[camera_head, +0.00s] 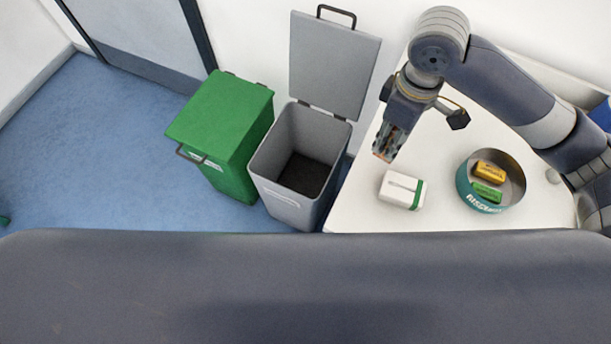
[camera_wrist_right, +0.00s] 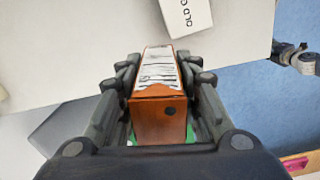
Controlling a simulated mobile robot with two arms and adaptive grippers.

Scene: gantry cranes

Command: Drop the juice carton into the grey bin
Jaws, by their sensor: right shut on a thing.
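My right gripper (camera_head: 388,146) is shut on the juice carton, an orange-brown box with a white printed side. The carton (camera_head: 381,156) shows only partly between the fingers in the head view. In the right wrist view the carton (camera_wrist_right: 160,112) sits between both fingers (camera_wrist_right: 160,85). The gripper holds it above the left part of the white table, to the right of the grey bin. The grey bin (camera_head: 285,206) stands on the floor with its lid (camera_head: 333,65) raised and its dark inside showing. My left gripper is not in view.
A green bin (camera_head: 222,130) with its lid shut stands left of the grey bin. On the white table (camera_head: 355,205) are a white and green box (camera_head: 402,190) and a round teal container (camera_head: 467,196) holding yellow and green packs. Blue floor (camera_head: 110,150) lies clear at left.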

